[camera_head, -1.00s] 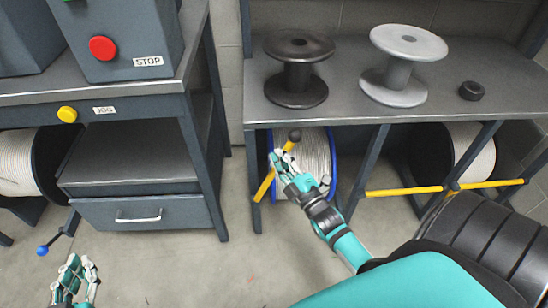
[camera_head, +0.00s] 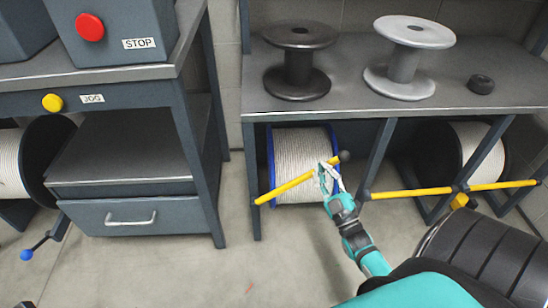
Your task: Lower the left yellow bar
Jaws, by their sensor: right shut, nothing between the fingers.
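The left yellow bar (camera_head: 289,187) slants across the front of the left cable reel (camera_head: 303,143). Its left end is low by the rack's left leg, and its right end, with a dark knob (camera_head: 345,156), is higher. My right gripper (camera_head: 326,172) is shut and empty. It overlaps the bar near the knob end; whether it touches the bar cannot be told. A second yellow bar (camera_head: 412,192) lies almost level across the bays to the right. My left gripper is out of view.
The rack's top shelf (camera_head: 450,82) carries a black spool (camera_head: 300,62), a grey spool (camera_head: 405,65) and a small black ring (camera_head: 481,83). A bench with a drawer (camera_head: 139,215) and a blue-knobbed lever (camera_head: 27,254) stands left. The floor between is clear.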

